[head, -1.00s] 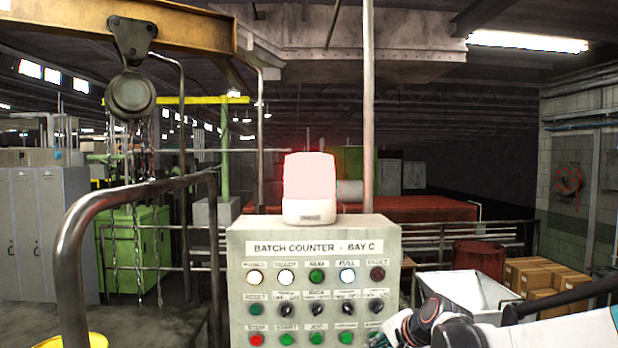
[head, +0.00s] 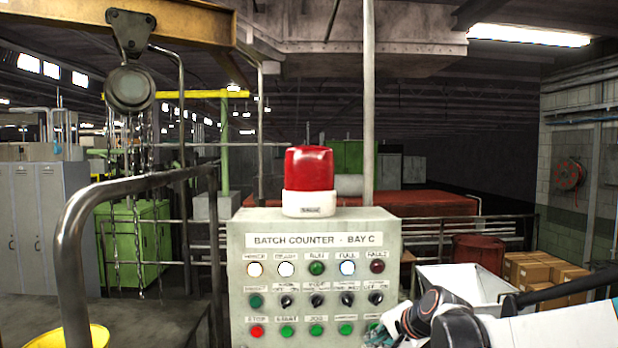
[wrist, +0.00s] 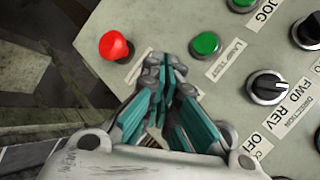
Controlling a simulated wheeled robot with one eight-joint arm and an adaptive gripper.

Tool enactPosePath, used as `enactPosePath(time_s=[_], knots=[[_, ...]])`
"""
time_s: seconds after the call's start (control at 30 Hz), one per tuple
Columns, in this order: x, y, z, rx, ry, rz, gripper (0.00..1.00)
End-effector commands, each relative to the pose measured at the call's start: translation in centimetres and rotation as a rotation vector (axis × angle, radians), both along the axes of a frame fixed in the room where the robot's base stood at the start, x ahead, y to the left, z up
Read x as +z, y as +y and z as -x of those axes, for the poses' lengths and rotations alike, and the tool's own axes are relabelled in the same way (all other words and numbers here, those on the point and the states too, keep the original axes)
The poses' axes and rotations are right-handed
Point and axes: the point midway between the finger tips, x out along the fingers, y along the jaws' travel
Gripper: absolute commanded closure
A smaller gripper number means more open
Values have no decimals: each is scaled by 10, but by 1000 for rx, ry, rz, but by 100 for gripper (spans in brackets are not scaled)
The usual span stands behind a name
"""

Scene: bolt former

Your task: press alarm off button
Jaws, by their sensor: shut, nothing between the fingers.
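A grey control panel (head: 310,237) marked "Batch Counter - Bay C" stands ahead with rows of lamps, buttons and switches. No label that I can read says alarm off. My gripper (head: 378,338) is shut and empty at the panel's lower right in the head view, partly covering the right end of the bottom button row. In the wrist view my gripper (wrist: 168,68) is over the panel face, hiding part of it. A green button labelled "Lamp Test" (wrist: 205,43) is just right of the fingertips. A red raised button (wrist: 117,46) is left of them, its label unreadable. Contact cannot be told.
A red beacon (head: 309,168) stands on the panel, looking unlit. A metal handrail (head: 75,235) and yellow bin (head: 75,336) are at left. A white bin (head: 468,284) and cardboard boxes (head: 545,270) are at right. Black selector knobs (wrist: 267,88) lie right of the fingers.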

Motion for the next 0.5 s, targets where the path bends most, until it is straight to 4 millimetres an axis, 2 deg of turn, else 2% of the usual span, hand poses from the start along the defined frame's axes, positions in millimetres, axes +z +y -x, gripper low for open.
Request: enactPosePath(time_s=[0.17, 0.5], knots=[[0, 0, 3, 0, 0, 0, 100], [1, 1, 34, -1, 0, -1, 100]])
